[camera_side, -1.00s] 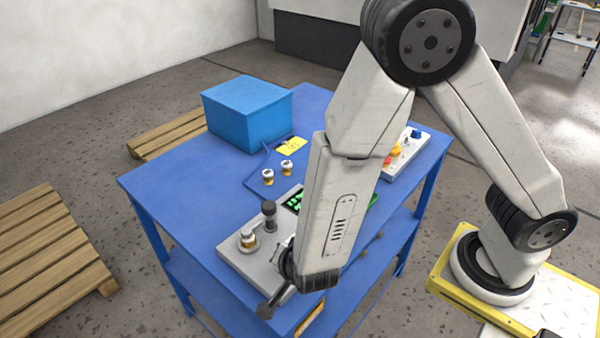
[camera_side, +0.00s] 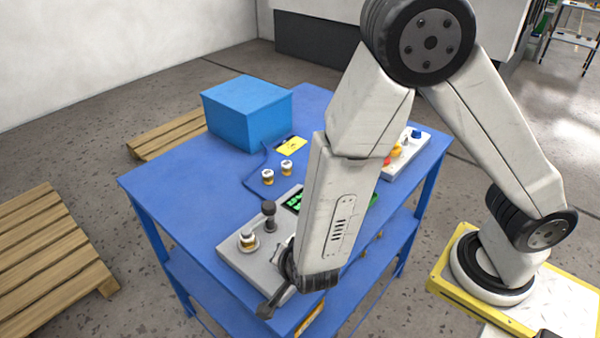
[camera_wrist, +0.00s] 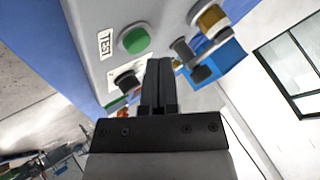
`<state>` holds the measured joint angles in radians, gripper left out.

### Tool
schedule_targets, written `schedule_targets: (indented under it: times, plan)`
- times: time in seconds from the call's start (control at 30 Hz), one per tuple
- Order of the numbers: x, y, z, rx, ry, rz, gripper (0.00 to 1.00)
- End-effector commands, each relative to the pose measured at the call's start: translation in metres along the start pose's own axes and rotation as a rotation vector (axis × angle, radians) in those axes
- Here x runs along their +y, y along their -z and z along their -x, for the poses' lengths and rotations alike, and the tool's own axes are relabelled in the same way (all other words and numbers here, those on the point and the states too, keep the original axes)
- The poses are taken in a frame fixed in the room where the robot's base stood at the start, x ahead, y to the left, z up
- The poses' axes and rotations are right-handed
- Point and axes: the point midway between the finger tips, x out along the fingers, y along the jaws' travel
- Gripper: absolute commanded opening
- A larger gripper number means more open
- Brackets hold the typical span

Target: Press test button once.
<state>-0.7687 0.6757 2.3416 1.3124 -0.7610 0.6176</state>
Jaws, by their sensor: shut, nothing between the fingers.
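The green round test button (camera_wrist: 136,40) sits on a light grey panel (camera_wrist: 92,22) in the wrist view, beside a label reading TEST (camera_wrist: 105,43). My gripper (camera_wrist: 159,64) is shut and empty. Its dark fingertips show just below and right of the button in the picture. I see no contact with the button, and the depth between them is hard to judge. In the side view my forearm and wrist hang over the front of the blue table, and I cannot make out the test button there.
A black knob (camera_wrist: 127,82) is left of my fingers. In the side view a grey unit (camera_side: 232,254) carries a brass fitting (camera_side: 247,240) and a dark upright post (camera_side: 269,214). A blue box (camera_side: 246,112) and a control box (camera_side: 414,150) stand farther back.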

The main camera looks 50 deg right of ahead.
Motion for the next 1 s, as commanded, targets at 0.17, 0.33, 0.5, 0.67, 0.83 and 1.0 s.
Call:
schedule_targets:
  times: [0.17,0.33,0.5,0.67,0.83,1.0]
  plan:
    - [0.0000,0.0000,0.0000,0.000,0.000,0.000,0.00]
    - [0.0007,-0.0006,-0.0009,0.000,0.000,0.000,0.00]
    - [0.0030,-0.0028,-0.0039,0.000,-0.001,0.000,0.00]
    - [0.0040,-0.0043,-0.0059,0.000,0.000,0.000,0.00]
    - [0.0042,-0.0045,-0.0060,0.000,0.001,0.000,0.00]
    - [0.0043,-0.0044,-0.0060,0.000,0.000,0.000,0.00]
